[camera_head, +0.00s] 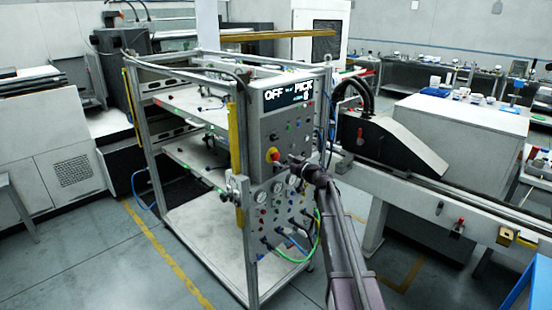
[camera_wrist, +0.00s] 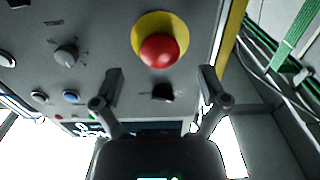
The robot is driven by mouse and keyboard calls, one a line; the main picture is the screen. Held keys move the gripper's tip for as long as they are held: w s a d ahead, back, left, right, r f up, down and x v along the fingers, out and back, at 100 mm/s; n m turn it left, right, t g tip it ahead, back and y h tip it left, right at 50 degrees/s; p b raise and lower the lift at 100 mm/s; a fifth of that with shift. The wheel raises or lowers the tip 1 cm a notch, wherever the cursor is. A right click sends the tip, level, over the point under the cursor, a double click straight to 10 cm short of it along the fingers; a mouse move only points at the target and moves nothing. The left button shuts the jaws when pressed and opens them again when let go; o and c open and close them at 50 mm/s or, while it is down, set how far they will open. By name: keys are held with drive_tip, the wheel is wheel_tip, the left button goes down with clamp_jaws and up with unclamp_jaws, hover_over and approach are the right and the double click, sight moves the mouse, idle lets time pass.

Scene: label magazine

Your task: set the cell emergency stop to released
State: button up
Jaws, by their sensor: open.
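The cell emergency stop (camera_wrist: 160,50) is a red mushroom button on a yellow round backing on the grey control panel. It also shows in the head view (camera_head: 272,154), at the left part of the panel. My gripper (camera_wrist: 160,80) is open, with its two fingers spread apart in the wrist view. The button lies ahead of the fingers, between their lines, and nothing is held. I cannot tell from the picture whether the button is pressed in or out. In the head view my gripper (camera_head: 290,160) is close to the panel, just right of the button.
A display (camera_head: 288,94) above the button reads "OFF" and "PICK". A black knob (camera_wrist: 163,92) and a grey rotary selector (camera_wrist: 66,56) sit near the button. Cables (camera_head: 300,245) hang from the lower panel. A yellow strip (camera_wrist: 232,30) runs along the panel edge.

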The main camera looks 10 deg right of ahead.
sight(277, 158)
drive_tip(key=shift+x, duration=2.15)
